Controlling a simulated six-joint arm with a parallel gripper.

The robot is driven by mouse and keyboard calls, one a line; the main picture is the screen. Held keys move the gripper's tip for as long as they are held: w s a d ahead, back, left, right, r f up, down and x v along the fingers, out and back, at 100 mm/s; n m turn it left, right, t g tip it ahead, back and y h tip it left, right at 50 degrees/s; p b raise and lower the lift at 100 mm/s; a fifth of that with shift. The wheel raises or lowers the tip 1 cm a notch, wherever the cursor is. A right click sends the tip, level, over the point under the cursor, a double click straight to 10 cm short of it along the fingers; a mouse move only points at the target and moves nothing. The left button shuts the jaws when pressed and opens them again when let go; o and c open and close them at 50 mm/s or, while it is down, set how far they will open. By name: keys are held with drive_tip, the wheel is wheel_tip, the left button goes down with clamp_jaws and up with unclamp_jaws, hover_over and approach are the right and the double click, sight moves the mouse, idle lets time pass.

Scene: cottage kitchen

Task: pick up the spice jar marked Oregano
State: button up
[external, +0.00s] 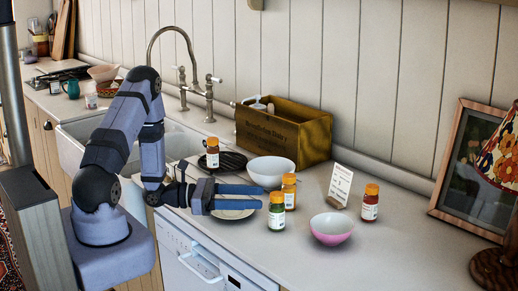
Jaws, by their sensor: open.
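Several spice jars with orange lids stand upright on the counter. A green-filled jar (277,215) is just right of my fingertips, and a yellow-orange jar (289,193) stands behind it. A reddish jar (370,205) stands farther right by a white card. Another reddish jar (212,156) is at the left, behind my gripper. The labels are too small to read, so I cannot tell which jar is Oregano. My gripper (260,197) is open, pointing right above a pale plate, with nothing seen between its fingers. The fingers hide part of the plate.
The plate (236,214) lies under my gripper. A white bowl (271,173), wooden crate (283,131) and dark rack (232,161) are behind. A pink bowl (331,230) and card (340,184) are right. A framed picture (470,160) and lamp (497,165) stand far right. The front-right counter is clear.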

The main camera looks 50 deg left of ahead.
sight(275, 194)
drive_tip(key=shift+p+x, duration=0.75)
drive_tip(key=shift+x, duration=0.65)
drive_tip(key=p+x, duration=0.2)
drive_tip(key=x, duration=0.1)
drive_tip(key=shift+w+d, duration=0.2)
drive_tip(key=shift+d, duration=0.15)
drive_tip(key=shift+w+d+p, duration=0.25)
drive_tip(key=shift+w+p, duration=0.05)
drive_tip(key=shift+w, duration=0.05)
drive_tip(key=c, duration=1.2)
